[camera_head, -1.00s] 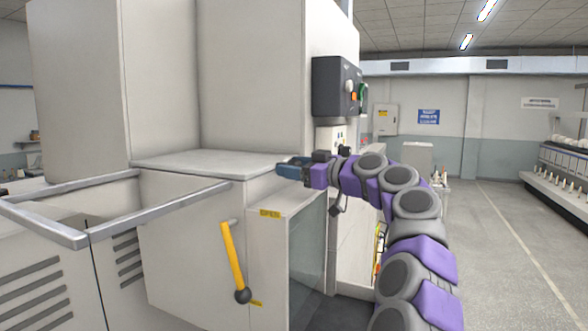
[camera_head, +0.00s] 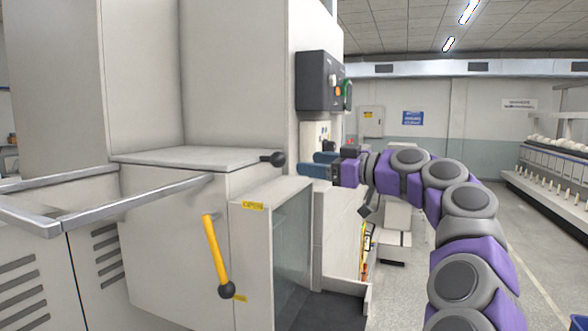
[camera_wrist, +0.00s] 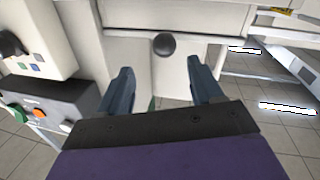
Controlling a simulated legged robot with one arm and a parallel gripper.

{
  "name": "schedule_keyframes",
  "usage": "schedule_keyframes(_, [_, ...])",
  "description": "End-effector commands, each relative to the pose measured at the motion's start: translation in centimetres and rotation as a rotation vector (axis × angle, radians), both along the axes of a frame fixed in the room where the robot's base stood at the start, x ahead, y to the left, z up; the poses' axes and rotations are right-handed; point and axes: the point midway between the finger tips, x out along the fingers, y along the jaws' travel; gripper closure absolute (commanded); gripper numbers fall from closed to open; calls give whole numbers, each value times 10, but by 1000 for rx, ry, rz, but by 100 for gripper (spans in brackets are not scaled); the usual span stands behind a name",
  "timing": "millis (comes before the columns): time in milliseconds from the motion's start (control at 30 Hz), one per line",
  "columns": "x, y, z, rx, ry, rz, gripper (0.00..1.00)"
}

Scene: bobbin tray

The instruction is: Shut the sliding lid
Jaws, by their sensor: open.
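The sliding lid (camera_head: 190,157) is a flat pale panel on top of the machine's front cabinet, with a dark round knob (camera_head: 273,158) at its right end. My gripper (camera_head: 316,165) is to the right of the knob and points left towards it. In the wrist view my gripper (camera_wrist: 158,72) has its two blue-grey fingers spread apart. The knob (camera_wrist: 164,43) shows beyond the fingertips, between their lines, with nothing gripped. I cannot tell exactly how far the lid is slid.
A metal rail (camera_head: 130,208) juts out on the left. A yellow lever (camera_head: 216,255) hangs on the cabinet front. A glass-sided box (camera_head: 272,240) stands below my gripper. A dark control box (camera_head: 320,80) is on the wall behind. Open floor lies to the right.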

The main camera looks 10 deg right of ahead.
Motion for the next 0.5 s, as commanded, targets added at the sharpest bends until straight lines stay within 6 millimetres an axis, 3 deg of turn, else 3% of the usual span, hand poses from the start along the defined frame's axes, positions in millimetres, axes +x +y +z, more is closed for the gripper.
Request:
schedule_keyframes(200, [-32,-31,-1,0,-2,-2,34])
schedule_keyframes(500, [-51,-48,-1,-2,0,1,34])
